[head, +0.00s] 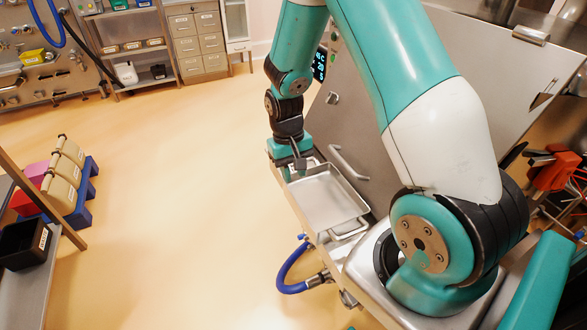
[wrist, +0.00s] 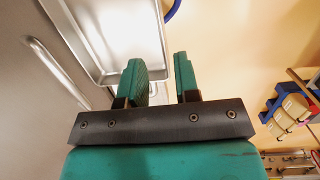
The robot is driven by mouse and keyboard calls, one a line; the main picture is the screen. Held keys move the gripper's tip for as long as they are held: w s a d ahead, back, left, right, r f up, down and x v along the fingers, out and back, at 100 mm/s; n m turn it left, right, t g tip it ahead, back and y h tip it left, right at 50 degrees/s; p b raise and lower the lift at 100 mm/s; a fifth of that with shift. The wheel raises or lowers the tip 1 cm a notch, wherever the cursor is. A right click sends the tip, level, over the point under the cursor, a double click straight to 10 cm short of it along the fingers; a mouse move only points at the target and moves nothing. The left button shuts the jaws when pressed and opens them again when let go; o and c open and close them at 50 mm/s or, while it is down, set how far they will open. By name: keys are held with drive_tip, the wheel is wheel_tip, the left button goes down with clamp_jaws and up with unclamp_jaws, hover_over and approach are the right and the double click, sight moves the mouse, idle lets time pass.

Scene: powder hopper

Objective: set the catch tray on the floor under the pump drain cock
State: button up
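The catch tray (head: 325,200), a shallow rectangular steel pan with a wire handle at its near end, lies on a light ledge beside a grey panel. It also shows at the top left of the wrist view (wrist: 115,35). My gripper (head: 294,174) points down at the tray's far left corner. In the wrist view, its green fingers (wrist: 160,65) are apart, with the tray's edge near the gap. I cannot tell whether they touch it. I cannot identify the pump drain cock for sure; a blue hose (head: 289,277) with a metal fitting hangs below the ledge.
Open yellowish floor (head: 190,200) lies left of the ledge. A blue pallet (head: 80,205) with tan containers stands at the left, near a bench with a black bin (head: 25,243). Drawers (head: 198,40) and a shelf rack stand at the back.

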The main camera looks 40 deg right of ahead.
drive_tip(key=s+a+r+n+t+y, duration=0.1)
drive_tip(key=s+a+r+n, duration=0.2)
drive_tip(key=a+r, duration=0.6)
drive_tip(key=s+a+r+n+t+y, duration=0.1)
drive_tip(key=s+a+r+n+y, duration=0.1)
drive_tip(key=s+a+r+n, duration=0.2)
drive_tip(key=s+a+r, duration=0.3)
drive_tip(key=a+r, duration=0.2)
drive_tip(key=r, duration=0.2)
drive_tip(key=shift+s+a, duration=0.15)
drive_tip(key=s+a+r+n, duration=0.1)
drive_tip(key=s, duration=0.1)
drive_tip(key=s+a+r+n, duration=0.1)
drive_tip(key=s, duration=0.1)
drive_tip(key=s+a+r+n+y, duration=0.1)
drive_tip(key=s, duration=0.2)
drive_tip(key=shift+r, duration=0.1)
drive_tip(key=shift+c, duration=0.9)
drive_tip(key=shift+s+a+r, duration=0.1)
drive_tip(key=shift+s, duration=0.3)
drive_tip(key=shift+c, duration=0.2)
